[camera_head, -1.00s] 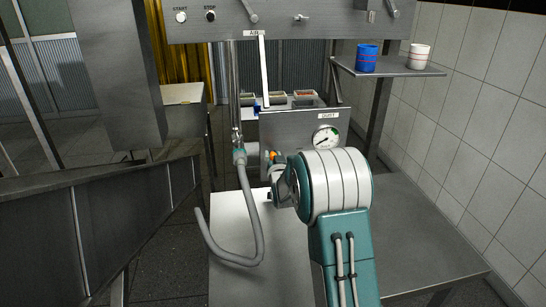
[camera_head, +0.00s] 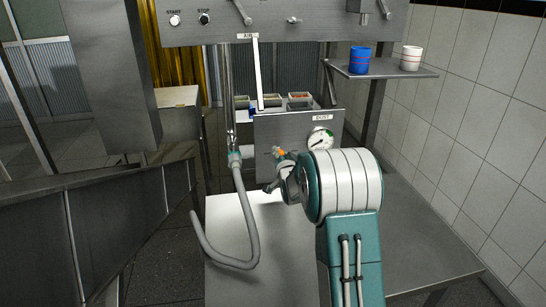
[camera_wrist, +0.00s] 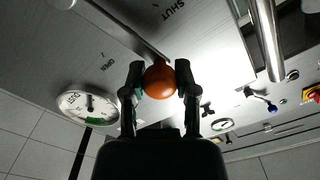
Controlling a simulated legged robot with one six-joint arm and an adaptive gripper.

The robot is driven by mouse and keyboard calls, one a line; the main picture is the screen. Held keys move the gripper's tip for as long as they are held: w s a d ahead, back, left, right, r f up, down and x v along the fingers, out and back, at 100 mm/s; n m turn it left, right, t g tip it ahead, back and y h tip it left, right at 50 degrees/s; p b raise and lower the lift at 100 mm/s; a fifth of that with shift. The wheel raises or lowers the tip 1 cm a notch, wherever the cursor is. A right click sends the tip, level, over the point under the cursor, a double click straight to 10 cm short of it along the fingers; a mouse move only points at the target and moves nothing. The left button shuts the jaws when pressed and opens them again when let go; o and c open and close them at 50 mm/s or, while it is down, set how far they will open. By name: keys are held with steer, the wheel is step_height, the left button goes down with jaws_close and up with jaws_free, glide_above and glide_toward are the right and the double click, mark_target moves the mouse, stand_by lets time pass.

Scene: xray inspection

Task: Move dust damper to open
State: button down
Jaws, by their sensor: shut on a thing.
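The dust damper handle ends in an orange knob (camera_wrist: 159,81), and its metal lever (camera_wrist: 128,36) runs up and left across the panel in the wrist view. The lever lies between the printed words OPEN and SHUT. My gripper (camera_wrist: 160,84) is shut on the knob, with a dark finger on each side. In the head view the knob (camera_head: 279,152) shows as a small orange spot in front of the DUST panel (camera_head: 272,128), beside my gripper (camera_head: 277,155). My wrist hides much of the panel's lower right there.
A round gauge (camera_head: 320,139) is on the panel, close to my wrist. A grey hose (camera_head: 250,220) hangs at the left over the bench (camera_head: 222,222). A shelf (camera_head: 388,70) with a blue cup (camera_head: 360,59) and a white cup (camera_head: 410,58) is at the right.

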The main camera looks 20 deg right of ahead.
steer(key=d+m, duration=0.2)
steer(key=shift+s+d+m, duration=0.2)
steer(key=shift+d+m, duration=0.05)
steer(key=shift+m, duration=0.15)
steer(key=m, duration=0.1)
steer(key=d, duration=0.1)
steer(key=d+m, duration=0.1)
steer(key=shift+s+f+m, duration=0.25)
steer(key=shift+m, duration=0.05)
steer(key=shift+s+d+f+m, duration=0.1)
steer(key=shift+d+f+m, duration=0.25)
steer(key=shift+d+m, duration=0.5)
steer(key=shift+s+d+f+m, duration=0.1)
steer(key=shift+d+f+m, duration=0.2)
steer(key=shift+m, duration=0.55)
steer(key=shift+f, duration=0.1)
steer(key=shift+c, duration=2.2)
jaws_free()
steer(key=shift+o, duration=0.3)
steer(key=shift+d, duration=0.1)
